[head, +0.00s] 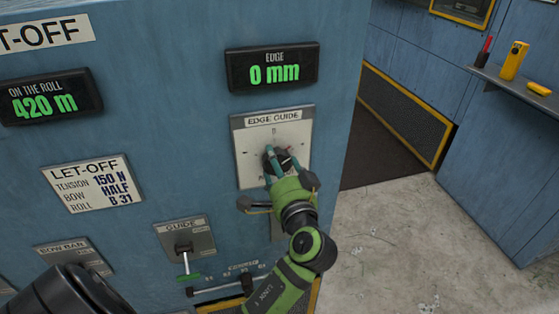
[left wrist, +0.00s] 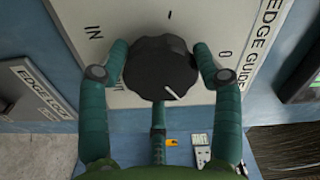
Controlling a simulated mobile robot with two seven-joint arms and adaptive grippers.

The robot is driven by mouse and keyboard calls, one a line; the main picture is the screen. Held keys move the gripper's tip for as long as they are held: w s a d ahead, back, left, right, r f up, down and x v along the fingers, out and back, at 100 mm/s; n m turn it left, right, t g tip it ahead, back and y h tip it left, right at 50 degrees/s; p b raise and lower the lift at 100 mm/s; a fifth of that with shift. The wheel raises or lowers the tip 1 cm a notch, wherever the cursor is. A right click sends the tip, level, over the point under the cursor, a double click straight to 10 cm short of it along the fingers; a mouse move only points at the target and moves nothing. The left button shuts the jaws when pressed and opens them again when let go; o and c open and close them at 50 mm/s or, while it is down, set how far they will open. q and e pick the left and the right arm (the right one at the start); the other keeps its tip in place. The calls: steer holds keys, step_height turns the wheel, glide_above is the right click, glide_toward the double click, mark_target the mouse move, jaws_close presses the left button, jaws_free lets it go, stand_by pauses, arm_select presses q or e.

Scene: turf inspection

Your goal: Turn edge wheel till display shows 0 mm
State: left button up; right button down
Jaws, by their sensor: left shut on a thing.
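The edge display (head: 272,68) reads 0 mm in green digits in the head view. Below it, the edge wheel, a black knob (left wrist: 160,68), sits on the pale edge guide plate (head: 247,165). My left gripper (head: 283,170) is shut on the wheel, with teal fingers around it. In the left wrist view, one finger is on each side of the knob and a third is below it. The knob's white pointer line points to the lower right there. In the head view the gripper partly hides the wheel. My right gripper is not in view.
An edge lock plate (left wrist: 32,90) shows in the left wrist view. A roll display (head: 50,97) reads 420 m. At right, a shelf (head: 520,90) holds yellow items above open floor.

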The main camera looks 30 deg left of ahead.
arm_select(q)
steer(key=shift+s+a+f, duration=0.1)
steer(key=shift+f, duration=0.15)
steer(key=o, duration=1.1)
steer(key=shift+a+r, duration=0.1)
steer(key=shift+a, duration=0.05)
steer(key=v, duration=1.2)
